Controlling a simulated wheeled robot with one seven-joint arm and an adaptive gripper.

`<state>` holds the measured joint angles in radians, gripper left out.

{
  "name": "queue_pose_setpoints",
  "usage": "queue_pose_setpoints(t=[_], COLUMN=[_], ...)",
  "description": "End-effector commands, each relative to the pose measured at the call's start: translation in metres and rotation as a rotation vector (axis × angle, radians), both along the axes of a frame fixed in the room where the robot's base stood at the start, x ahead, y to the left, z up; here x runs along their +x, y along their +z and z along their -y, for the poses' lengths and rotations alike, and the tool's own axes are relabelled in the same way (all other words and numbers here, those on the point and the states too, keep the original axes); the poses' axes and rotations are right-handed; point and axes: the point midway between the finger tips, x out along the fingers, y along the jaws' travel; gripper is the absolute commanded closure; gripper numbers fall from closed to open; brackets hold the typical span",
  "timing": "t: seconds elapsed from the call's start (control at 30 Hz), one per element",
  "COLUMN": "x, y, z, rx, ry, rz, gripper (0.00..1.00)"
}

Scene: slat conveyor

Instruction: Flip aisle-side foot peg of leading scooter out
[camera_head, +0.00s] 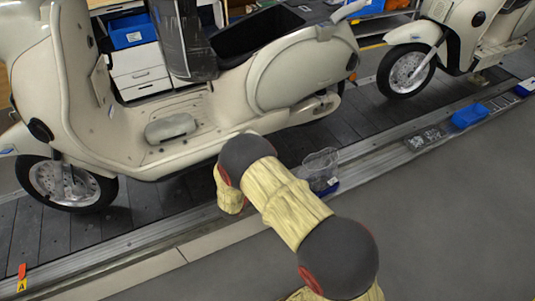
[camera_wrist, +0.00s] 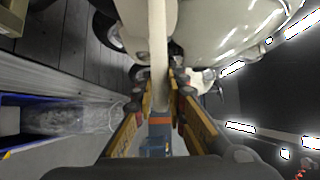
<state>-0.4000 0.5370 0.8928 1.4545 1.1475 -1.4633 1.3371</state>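The cream scooter (camera_head: 300,75) on the left fills the upper left of the head view; my arm stands beside its near, aisle side. I take it as the leading one. I cannot make out its aisle-side foot peg; my arm covers part of the lower body there. My gripper is hidden behind my arm in the head view. In the wrist view my gripper (camera_wrist: 160,82) has its two fingers apart. A pale bar (camera_wrist: 157,35) runs between the fingertips, with an orange band and blue part below it. I cannot tell whether the fingers touch it. Cream bodywork shows beyond.
A second cream scooter (camera_head: 450,55) stands at the upper right on the slat conveyor (camera_head: 365,125). A clear bin (camera_head: 319,168) and a blue bin (camera_head: 469,115) sit along the conveyor edge. Grey floor (camera_head: 450,220) at the lower right is clear.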

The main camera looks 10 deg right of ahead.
Motion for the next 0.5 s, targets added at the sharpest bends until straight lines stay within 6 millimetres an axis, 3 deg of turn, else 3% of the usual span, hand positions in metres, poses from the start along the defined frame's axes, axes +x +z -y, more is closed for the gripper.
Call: queue_pose_setpoints(t=[0.33,0.5], x=[-0.0003,-0.0002], y=[-0.0012,-0.0007], z=[-0.0008,-0.0007], rx=[0.0,0.0], ry=[0.003,0.002], rz=[-0.003,-0.001], gripper=[0.68,0.68])
